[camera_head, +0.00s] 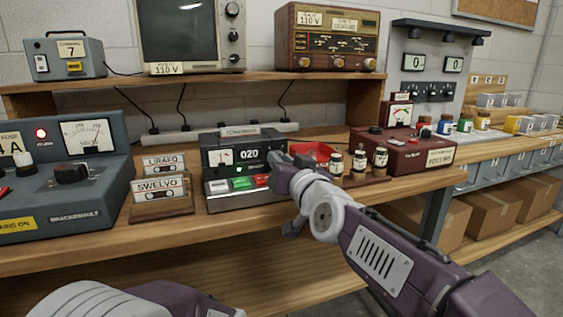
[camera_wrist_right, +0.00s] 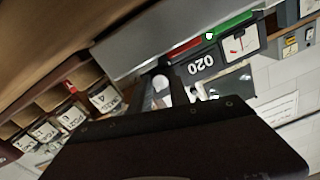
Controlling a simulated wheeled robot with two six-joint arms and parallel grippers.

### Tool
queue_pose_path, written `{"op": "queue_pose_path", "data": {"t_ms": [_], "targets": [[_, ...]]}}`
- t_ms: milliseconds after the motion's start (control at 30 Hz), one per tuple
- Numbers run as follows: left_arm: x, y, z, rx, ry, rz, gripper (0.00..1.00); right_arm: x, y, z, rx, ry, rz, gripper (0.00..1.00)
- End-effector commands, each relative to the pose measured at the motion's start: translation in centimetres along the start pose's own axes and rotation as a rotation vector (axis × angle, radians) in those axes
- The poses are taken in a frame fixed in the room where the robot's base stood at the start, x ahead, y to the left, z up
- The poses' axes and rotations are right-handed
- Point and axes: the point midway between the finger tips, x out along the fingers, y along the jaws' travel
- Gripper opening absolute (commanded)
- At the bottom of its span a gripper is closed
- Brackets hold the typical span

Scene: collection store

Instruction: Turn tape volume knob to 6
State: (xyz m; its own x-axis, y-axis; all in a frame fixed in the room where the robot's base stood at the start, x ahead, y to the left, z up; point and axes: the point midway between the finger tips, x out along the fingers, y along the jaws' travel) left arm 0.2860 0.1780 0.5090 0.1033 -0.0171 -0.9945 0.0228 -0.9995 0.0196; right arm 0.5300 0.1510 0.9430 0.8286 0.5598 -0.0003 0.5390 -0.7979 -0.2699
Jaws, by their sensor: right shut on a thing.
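The tape recorder (camera_head: 223,160) stands on the bench in the middle of the head view, with a small meter, a display reading 020 and green and red keys at its front. My right gripper (camera_head: 281,162) is at the right end of its front and covers that part. In the right wrist view the recorder's display (camera_wrist_right: 201,66) shows upside down, and my right gripper (camera_wrist_right: 168,88) is shut on a pale round volume knob (camera_wrist_right: 161,83). The knob's scale and setting cannot be read. Only links of my left arm show at the bottom of the head view.
Cassettes (camera_head: 160,187) stand left of the recorder, beside a grey power supply (camera_head: 75,205). A red tray (camera_head: 313,152), small labelled bottles (camera_head: 358,161) and a red instrument (camera_head: 405,153) are to the right. A shelf (camera_head: 180,79) runs above.

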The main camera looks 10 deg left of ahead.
Motion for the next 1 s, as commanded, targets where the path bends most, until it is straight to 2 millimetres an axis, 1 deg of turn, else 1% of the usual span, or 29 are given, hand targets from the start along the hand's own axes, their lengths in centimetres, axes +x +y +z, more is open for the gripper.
{"op": "queue_pose_path", "data": {"t_ms": [267,300,333,367,633,733,867,1000], "targets": [[0.0,0.0,0.0,0.000,0.000,0.000,0.36,0.0,0.0,0.0,0.016,0.000,0.000,0.00],[0.0,0.0,0.0,0.000,0.000,0.000,0.36,0.0,0.0,0.0,0.016,0.000,0.000,0.31],[0.0,0.0,0.0,0.000,0.000,0.000,0.36,0.0,0.0,0.0,0.015,0.000,0.000,0.39],[0.0,0.0,0.0,0.000,0.000,0.000,0.36,0.0,0.0,0.0,0.015,0.000,0.000,0.44],[0.0,0.0,0.0,0.000,0.000,0.000,0.36,0.0,0.0,0.0,0.014,0.000,0.000,0.44],[0.1,0.0,0.0,0.000,0.000,0.000,0.36,-0.5,0.0,0.0,0.014,0.001,0.000,0.44],[0.3,0.0,0.0,0.000,0.000,0.000,0.36,-2.7,0.0,0.0,0.014,0.002,-0.001,0.44],[-0.1,0.0,0.0,0.000,0.000,0.000,0.36,-5.6,-0.1,-0.2,0.014,0.001,-0.001,0.44]]}}
